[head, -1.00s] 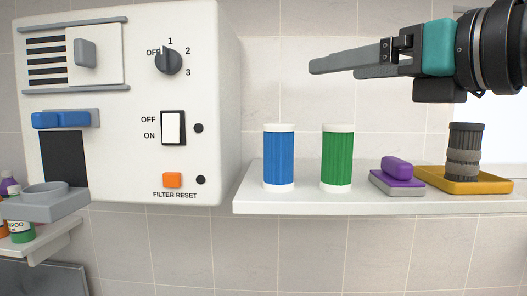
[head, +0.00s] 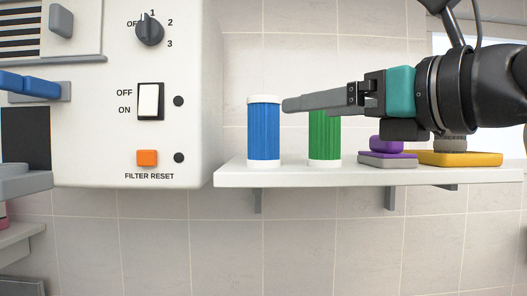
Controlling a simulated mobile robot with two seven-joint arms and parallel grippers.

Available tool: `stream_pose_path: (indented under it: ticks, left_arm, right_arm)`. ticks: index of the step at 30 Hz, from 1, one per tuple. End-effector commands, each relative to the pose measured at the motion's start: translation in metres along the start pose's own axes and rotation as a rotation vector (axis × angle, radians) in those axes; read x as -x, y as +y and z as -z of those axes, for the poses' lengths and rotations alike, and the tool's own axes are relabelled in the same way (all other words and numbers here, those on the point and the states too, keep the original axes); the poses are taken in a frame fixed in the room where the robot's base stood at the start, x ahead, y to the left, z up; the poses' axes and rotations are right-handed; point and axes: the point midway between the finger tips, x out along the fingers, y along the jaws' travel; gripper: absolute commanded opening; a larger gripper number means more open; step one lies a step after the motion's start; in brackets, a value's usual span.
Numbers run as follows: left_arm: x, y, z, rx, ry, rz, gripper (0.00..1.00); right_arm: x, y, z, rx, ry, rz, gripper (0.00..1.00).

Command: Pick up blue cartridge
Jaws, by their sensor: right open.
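The blue cartridge (head: 264,132) stands upright on the white shelf (head: 350,178), with white caps at top and bottom. My right gripper (head: 290,104) comes in from the right at the height of the cartridge's upper part. It points left, its fingertips just right of the blue cartridge in the picture; I cannot tell whether they touch it. It is open and holds nothing. The fingers overlap in this side-on view. My left gripper is not in view.
A green cartridge (head: 324,142) stands right of the blue one, its top hidden by my right gripper. A purple block (head: 388,145) on a grey base and a yellow tray (head: 470,159) sit further right. A white control panel (head: 100,110) is at left.

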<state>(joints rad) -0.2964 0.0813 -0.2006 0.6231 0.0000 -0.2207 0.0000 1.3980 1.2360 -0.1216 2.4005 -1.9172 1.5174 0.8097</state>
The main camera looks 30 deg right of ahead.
Motion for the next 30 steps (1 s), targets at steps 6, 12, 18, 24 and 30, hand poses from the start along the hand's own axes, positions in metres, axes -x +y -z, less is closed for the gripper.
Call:
stream_pose_path:
  ticks: [6,12,18,24,30]
  left_arm:
    - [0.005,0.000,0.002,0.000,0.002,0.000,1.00]
    - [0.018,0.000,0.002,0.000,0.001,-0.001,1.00]
    - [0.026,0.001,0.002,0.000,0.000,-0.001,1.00]
    - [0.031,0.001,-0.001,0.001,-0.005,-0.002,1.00]
    - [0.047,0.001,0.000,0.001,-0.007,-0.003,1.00]
  right_arm:
    - [-0.022,0.001,0.001,-0.003,0.005,-0.003,0.84]
    - [-0.065,0.001,0.000,-0.003,0.005,-0.004,0.84]
    - [-0.095,0.000,0.000,-0.002,0.002,-0.001,0.84]
    - [-0.107,0.001,0.002,-0.001,0.003,-0.001,0.84]
    - [-0.136,0.004,0.004,-0.001,0.004,-0.001,0.84]
